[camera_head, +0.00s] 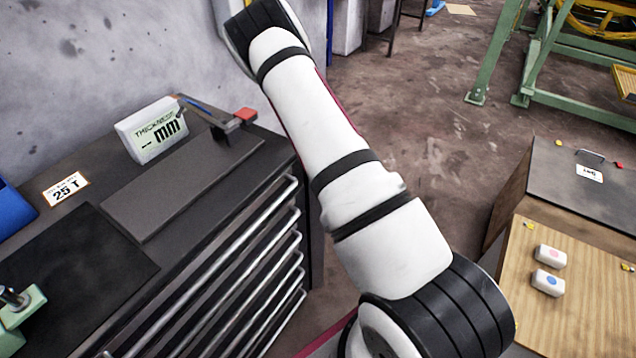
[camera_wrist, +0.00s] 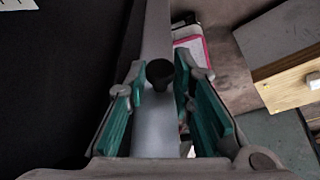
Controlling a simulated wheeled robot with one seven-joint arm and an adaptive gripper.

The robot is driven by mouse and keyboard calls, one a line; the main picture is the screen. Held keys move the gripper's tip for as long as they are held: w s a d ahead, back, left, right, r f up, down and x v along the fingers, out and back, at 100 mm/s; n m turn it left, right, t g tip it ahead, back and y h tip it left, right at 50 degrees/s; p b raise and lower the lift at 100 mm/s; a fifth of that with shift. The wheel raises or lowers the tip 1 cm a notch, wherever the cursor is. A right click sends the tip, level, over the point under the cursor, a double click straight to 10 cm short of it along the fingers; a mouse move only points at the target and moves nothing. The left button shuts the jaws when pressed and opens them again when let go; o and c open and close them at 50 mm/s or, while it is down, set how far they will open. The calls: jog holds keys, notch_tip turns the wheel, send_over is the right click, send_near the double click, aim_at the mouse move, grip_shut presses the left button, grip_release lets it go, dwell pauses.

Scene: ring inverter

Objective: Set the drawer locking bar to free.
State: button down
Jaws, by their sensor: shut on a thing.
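In the wrist view my gripper (camera_wrist: 160,78) has its teal-padded fingers on both sides of a dark round knob (camera_wrist: 160,70). It is shut on the knob. The knob stands in front of a long grey strip (camera_wrist: 156,132), which appears to be the locking bar and runs up the picture between the fingers. In the head view the drawer cabinet (camera_head: 146,272) stands at left, with several drawers and long metal handles. Neither my gripper nor the bar can be made out there. My arm crosses the middle of that view.
A thickness gauge (camera_head: 152,130) with a red-tipped arm and a 25 T label (camera_head: 66,188) are on the cabinet top. At right, a wooden panel (camera_head: 540,310) bears two white buttons. A dark-topped box (camera_head: 575,185) stands behind it. Floor shows between cabinet and boxes.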

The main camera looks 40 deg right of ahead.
jog(key=c, duration=1.4)
grip_release()
jog(key=shift+r, duration=0.1)
jog(key=v, duration=0.8)
jog(key=shift+c, duration=0.2)
